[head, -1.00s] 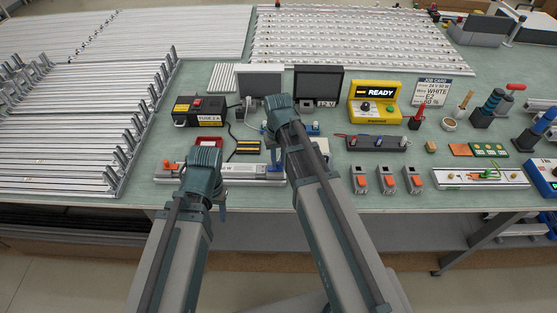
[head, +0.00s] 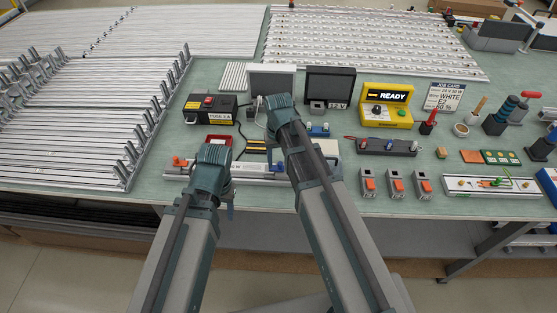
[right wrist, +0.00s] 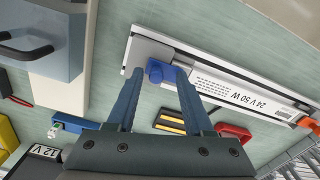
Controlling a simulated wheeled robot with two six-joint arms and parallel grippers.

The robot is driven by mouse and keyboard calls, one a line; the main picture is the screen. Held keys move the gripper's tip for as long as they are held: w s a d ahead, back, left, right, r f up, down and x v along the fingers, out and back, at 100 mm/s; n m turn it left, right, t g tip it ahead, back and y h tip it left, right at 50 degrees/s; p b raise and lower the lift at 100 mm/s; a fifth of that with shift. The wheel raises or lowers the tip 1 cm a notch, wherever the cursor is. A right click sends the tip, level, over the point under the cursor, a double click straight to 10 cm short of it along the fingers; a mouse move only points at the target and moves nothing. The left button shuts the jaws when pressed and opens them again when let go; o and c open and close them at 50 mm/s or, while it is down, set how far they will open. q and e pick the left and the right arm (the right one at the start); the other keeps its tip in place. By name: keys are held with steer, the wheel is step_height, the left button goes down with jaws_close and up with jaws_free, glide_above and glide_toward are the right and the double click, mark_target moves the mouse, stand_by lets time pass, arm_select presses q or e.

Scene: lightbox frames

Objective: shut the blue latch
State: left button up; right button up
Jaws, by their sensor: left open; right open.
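The lightbox frame (head: 262,178) lies near the bench's front edge, a pale rail labelled 24 V 50 W. In the right wrist view it runs diagonally (right wrist: 285,112). An orange latch (head: 180,162) is at the frame's other end. My left gripper (head: 230,205) is open over the frame's left part, its fingers mostly hidden.
A black fuse box (head: 209,107), a red tray (head: 217,141) and a dark monitor (head: 330,85) stand behind. A yellow READY tester (head: 387,104) and several orange-topped clips (head: 396,184) are to the right. Racks of rails (head: 80,130) fill the left.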

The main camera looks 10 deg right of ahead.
mark_target(279, 163)
steer(key=shift+r, duration=0.1)
step_height(279, 163, up, 14)
steer(key=p, duration=1.3)
steer(key=shift+f+p, duration=0.2)
steer(key=shift+p, duration=0.2)
steer(key=shift+f, duration=0.1)
steer(key=s+a+f+n+b, duration=0.1)
steer(key=s+a+f+b, duration=0.1)
steer(key=s, duration=0.3)
steer(key=s+a+f+n+b, duration=0.1)
steer(key=s+a+f+b, duration=0.2)
steer(key=s+b, duration=0.1)
steer(key=s+a+f+n+h+b, duration=0.1)
steer(key=s+a+f+n+b, duration=0.1)
steer(key=s, duration=0.4)
steer(key=shift+a+f+b, duration=0.3)
steer(key=shift+f+b, duration=0.1)
steer(key=shift+f, duration=0.35)
